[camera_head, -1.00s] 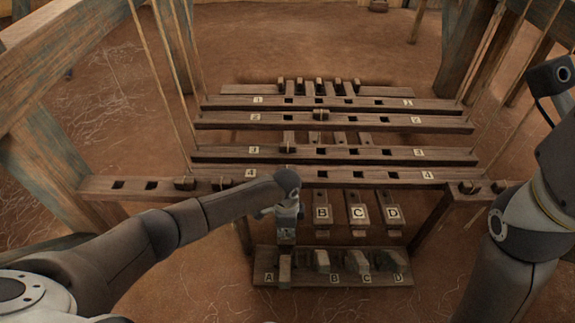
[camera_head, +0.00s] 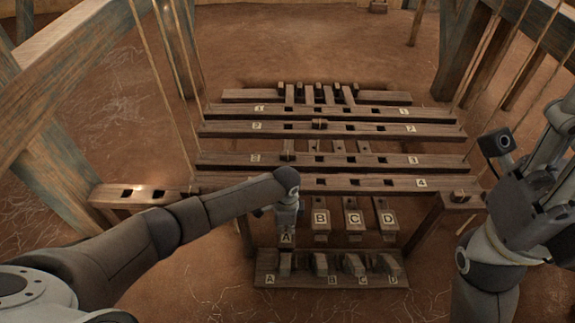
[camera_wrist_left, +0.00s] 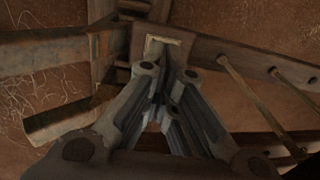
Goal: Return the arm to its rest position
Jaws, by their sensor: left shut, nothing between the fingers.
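My left arm reaches in from the left in the head view. Its gripper (camera_head: 287,220) points down over the pedal marked A (camera_head: 286,238), with its fingers shut and nothing between them. I cannot tell whether the tips touch the pedal. In the left wrist view the shut fingers (camera_wrist_left: 165,78) meet near a pale-edged label on a wooden bar. My right arm stands at the right edge, with its gripper (camera_head: 548,155) raised, clear of the loom. Its finger opening is not clear.
Pedals B (camera_head: 321,218), C (camera_head: 354,218) and D (camera_head: 386,218) hang beside A. A wooden block rack (camera_head: 300,283) lies in front. Numbered crossbars (camera_head: 340,130) span behind, with cords and a slanted wooden frame (camera_head: 50,75) at the sides.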

